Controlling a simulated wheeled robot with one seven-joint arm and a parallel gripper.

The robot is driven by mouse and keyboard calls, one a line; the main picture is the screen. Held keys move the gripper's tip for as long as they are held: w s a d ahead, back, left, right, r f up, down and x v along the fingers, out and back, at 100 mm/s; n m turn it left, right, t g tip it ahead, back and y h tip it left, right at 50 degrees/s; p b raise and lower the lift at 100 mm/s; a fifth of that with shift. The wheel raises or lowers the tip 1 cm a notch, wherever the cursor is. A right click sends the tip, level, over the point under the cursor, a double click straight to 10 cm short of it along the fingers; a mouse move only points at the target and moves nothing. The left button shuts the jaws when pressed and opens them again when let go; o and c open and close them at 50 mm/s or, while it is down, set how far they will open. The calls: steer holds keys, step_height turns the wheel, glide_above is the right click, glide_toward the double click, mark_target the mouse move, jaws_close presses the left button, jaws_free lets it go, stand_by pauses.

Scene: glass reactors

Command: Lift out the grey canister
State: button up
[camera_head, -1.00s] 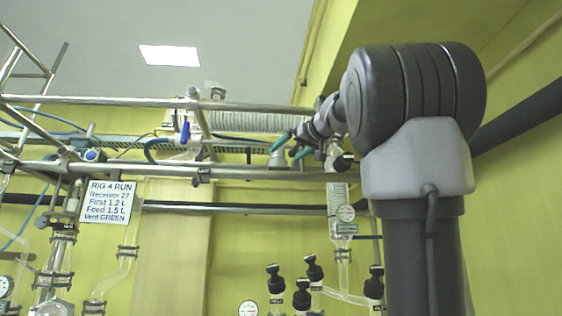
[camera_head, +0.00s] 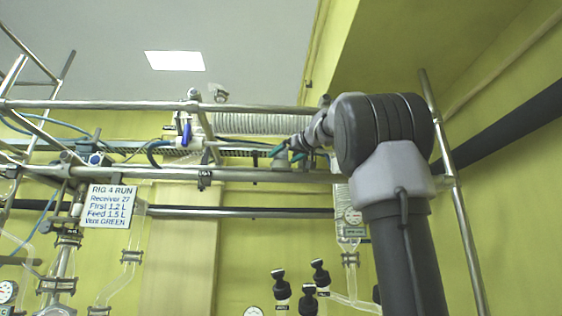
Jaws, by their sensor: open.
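My gripper (camera_head: 287,153) shows small and far off at the end of my arm, with teal fingers. It is open and sits at the height of the cable tray, between the upper and lower rails of the frame. I cannot make out a grey canister for certain. My fingers, the tray and the rail hide much of the area around the gripper, and I cannot tell whether anything lies between the fingers.
The upper rail (camera_head: 130,104) and lower rail (camera_head: 250,175) run close around my gripper. A ribbed hose (camera_head: 255,123) lies behind it. A blue-handled valve (camera_head: 186,134), a "RIG 4 RUN" sign (camera_head: 109,206), glassware and black-capped bottles (camera_head: 280,284) surround the frame.

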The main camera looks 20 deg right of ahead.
steer(key=shift+w, duration=0.25)
steer(key=c, duration=1.5)
steer(key=shift+r, duration=0.1)
